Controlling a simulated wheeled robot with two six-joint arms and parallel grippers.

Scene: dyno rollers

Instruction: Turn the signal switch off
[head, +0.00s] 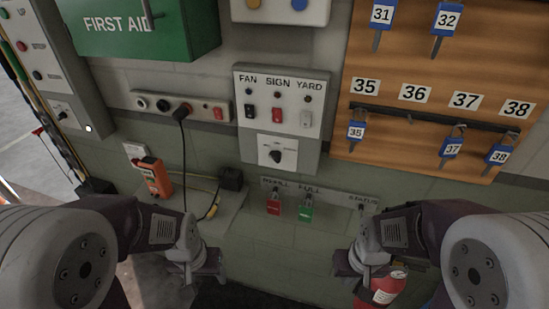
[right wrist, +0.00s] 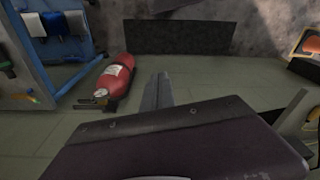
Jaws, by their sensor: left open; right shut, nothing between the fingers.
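A grey switch panel (head: 243,84) is on the wall at the middle of the head view. It carries a black FAN switch (head: 249,112), a red SIGN switch (head: 276,114) and a pale YARD switch (head: 305,118). A rotary knob (head: 276,156) is below them. I read no label saying "signal"; SIGN is the closest. Which way each switch is tipped is too small to tell. My left gripper (head: 196,272) is open, low and left of the panel. My right gripper (head: 358,268) is shut and empty, low and right of it; its fingers show in the right wrist view (right wrist: 157,90).
A power strip (head: 180,105) with a plugged cable and an orange device (head: 156,178) are left of the panel. A red extinguisher (right wrist: 116,75) is low by my right gripper.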

